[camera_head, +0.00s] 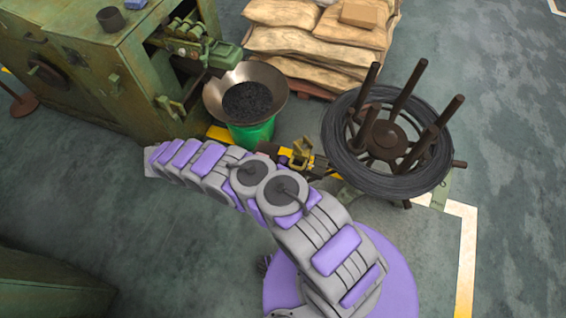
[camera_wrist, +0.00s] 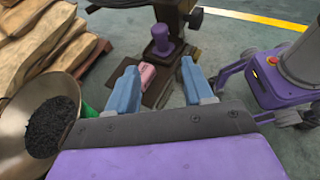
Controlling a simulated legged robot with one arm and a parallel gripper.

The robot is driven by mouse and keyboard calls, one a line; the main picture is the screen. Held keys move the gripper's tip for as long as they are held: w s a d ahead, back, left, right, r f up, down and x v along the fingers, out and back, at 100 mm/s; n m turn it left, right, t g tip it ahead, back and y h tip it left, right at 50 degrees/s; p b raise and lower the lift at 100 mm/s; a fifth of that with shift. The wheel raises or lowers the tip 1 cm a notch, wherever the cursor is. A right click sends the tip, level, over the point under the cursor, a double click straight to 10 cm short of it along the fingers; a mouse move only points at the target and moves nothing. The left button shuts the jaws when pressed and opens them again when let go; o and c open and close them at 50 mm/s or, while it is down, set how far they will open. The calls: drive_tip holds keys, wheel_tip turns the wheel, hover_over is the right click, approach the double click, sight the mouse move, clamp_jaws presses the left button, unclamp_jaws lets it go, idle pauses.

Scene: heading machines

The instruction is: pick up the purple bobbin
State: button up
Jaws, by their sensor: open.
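The purple bobbin (camera_wrist: 162,42) stands upright on a dark brown stand in the wrist view, near the top middle. It has a wider base and a narrower top. My gripper (camera_wrist: 158,66) shows its two blue fingers apart, with nothing held between them. The bobbin lies beyond the fingertips, between them in the picture and not touched. In the head view I cannot make out the bobbin or my fingers; my arm crosses the middle.
A pink block (camera_wrist: 147,75) lies in front of the bobbin. A metal bowl of dark bits (camera_head: 246,90) stands beside stacked sacks (camera_head: 310,38). A wire reel with upright posts (camera_head: 338,132) is at right. A green machine (camera_head: 85,85) is at left.

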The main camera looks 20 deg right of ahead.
drive_tip(key=b, duration=0.2)
approach(280, 160)
drive_tip(key=x, duration=0.2)
drive_tip(key=f+x, duration=0.1)
drive_tip(key=x, duration=0.2)
drive_tip(key=shift+s+a+r, duration=0.1)
drive_tip(key=shift+a, duration=0.15)
drive_tip(key=shift+b+x, duration=0.95)
drive_tip(key=shift+x, duration=1.8)
drive_tip(key=shift+w, duration=0.2)
drive_tip(key=c, duration=0.9)
